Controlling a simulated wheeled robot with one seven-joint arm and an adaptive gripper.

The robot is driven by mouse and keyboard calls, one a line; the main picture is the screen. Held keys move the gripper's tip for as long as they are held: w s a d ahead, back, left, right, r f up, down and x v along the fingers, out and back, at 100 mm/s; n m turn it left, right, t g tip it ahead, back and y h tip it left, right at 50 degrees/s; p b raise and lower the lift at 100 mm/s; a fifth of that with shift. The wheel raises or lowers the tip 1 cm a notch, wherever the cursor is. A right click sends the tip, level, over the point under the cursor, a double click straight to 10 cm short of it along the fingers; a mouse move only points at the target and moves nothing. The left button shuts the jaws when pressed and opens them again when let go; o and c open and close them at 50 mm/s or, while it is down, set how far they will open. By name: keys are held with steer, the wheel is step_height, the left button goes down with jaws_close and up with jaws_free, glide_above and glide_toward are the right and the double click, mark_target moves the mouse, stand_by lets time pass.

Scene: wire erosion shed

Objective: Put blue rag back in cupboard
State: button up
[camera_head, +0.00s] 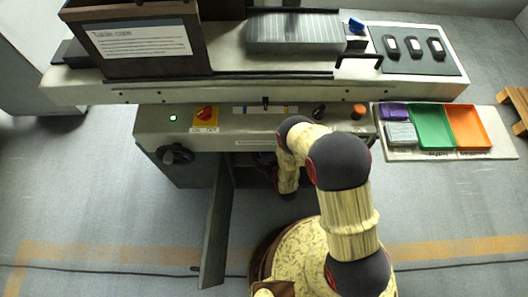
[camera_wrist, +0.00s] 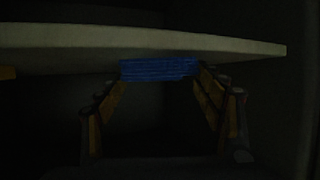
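The blue rag (camera_wrist: 158,69) shows in the wrist view as a folded, flat-looking block. It spans the gap between the fingertips of my gripper (camera_wrist: 160,76), which appears shut on it. The rag overlaps the lower edge of a pale board (camera_wrist: 220,42) inside the dark space; I cannot tell whether they touch. In the head view the cupboard is under the machine, with its door (camera_head: 216,230) swung open towards me. My arm reaches down to the opening and hides most of it. My gripper and the rag are hidden there.
Above the cupboard is the machine's front panel (camera_head: 150,122) with knobs and a red switch. A side shelf (camera_head: 405,154) holds green (camera_head: 433,127) and orange (camera_head: 468,126) trays. A small blue item (camera_head: 356,25) lies on the machine top. The floor left of the door is clear.

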steer(key=o, duration=0.4)
steer(key=shift+r, duration=0.1)
steer(key=p+v, duration=0.4)
steer(key=v, duration=0.8)
stand_by(0.4)
